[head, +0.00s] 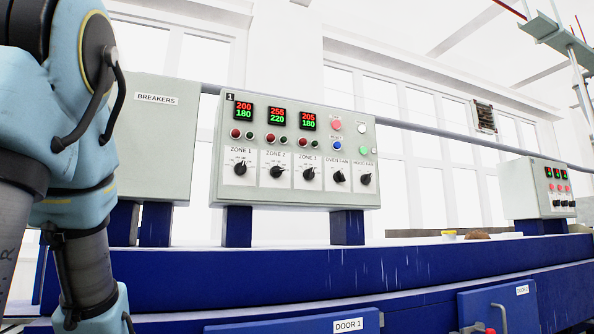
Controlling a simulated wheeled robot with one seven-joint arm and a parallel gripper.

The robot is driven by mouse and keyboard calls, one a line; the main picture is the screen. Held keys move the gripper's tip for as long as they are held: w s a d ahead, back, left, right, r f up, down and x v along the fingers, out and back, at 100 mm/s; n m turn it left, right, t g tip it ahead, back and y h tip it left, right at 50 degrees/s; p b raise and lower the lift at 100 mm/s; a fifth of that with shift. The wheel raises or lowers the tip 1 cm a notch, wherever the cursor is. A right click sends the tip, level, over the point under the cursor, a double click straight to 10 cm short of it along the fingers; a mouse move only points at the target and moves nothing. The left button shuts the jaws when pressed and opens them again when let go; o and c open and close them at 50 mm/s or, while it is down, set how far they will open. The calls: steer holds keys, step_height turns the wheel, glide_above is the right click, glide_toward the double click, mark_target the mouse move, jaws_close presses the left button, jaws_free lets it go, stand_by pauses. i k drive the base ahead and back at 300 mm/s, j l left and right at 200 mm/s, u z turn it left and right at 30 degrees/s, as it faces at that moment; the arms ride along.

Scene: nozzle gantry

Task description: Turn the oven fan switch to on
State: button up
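The oven fan switch (339,177) is a black rotary knob on a white plate labelled OVEN FAN. It sits in the lower row of the grey control panel (227,190) marked 1, second from the right. Its exact pointer position is too small to tell. My arm fills the left side of the head view, apart from the panel. My gripper is not in view.
Zone knobs (277,171) stand left of the switch and another fan knob (365,179) is close on its right. A breakers box (152,150) stands between my arm and the panel. A blue oven body with a Door 1 panel (290,325) lies below.

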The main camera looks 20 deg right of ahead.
mark_target(339, 176)
steer(key=l+u, duration=0.1)
steer(key=u, duration=0.35)
steer(key=l+u, duration=0.1)
steer(key=u, duration=0.3)
steer(key=l+u, duration=0.1)
steer(key=u, duration=0.35)
steer(key=k+u, duration=0.1)
steer(key=u, duration=0.35)
steer(key=k+l+u, duration=0.1)
steer(key=u, duration=0.3)
steer(key=k+l+u, duration=0.1)
steer(key=k+u, duration=0.45)
steer(key=k+z, duration=0.15)
steer(key=k, duration=0.15)
steer(key=k+l+z, duration=0.2)
steer(key=k, duration=0.15)
